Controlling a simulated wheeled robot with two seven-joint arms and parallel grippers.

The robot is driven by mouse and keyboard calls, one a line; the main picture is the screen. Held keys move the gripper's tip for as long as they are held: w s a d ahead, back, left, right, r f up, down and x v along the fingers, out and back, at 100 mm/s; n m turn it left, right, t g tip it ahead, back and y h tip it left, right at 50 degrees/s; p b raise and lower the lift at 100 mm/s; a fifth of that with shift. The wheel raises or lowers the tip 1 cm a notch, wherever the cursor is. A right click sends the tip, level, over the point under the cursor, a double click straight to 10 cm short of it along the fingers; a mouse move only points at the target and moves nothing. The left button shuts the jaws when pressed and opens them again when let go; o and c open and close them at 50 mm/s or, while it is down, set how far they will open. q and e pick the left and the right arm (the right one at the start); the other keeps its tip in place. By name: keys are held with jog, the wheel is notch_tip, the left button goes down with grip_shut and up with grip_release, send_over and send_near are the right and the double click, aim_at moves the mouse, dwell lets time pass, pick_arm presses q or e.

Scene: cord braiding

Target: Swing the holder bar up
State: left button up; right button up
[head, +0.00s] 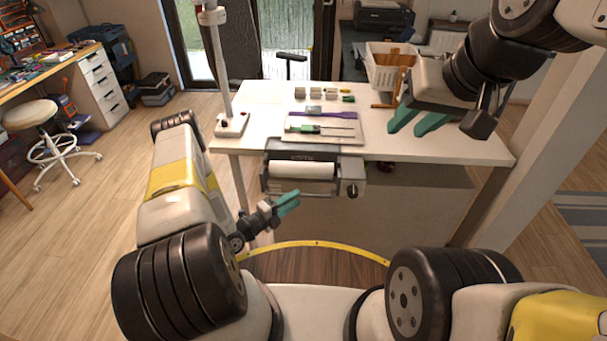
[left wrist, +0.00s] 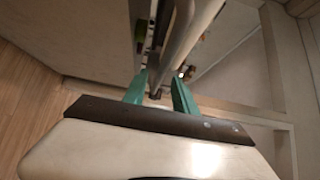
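A grey holder with a white roller (head: 303,170) is fixed at the table's front edge in the head view, with a knob (head: 354,178) at its right end. I cannot tell for certain which part is its bar. My left gripper (head: 289,203) is just below and in front of it, fingers pointing right. In the left wrist view a long pale grey bar (left wrist: 185,35) comes down from the top toward the gap between my teal fingertips (left wrist: 160,82). They stand apart; contact is not clear. My right gripper (head: 417,121) is open and empty above the table's right side.
The white table (head: 455,150) carries a tray (head: 350,132) with a green-handled tool, a purple tool (head: 325,114), several small blocks and a post on a white base (head: 231,125) at left. A white basket (head: 388,70) stands at back right.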

pick_arm(q)
jog(key=shift+x, duration=1.75)
jog(key=shift+c, duration=0.2)
grip_shut()
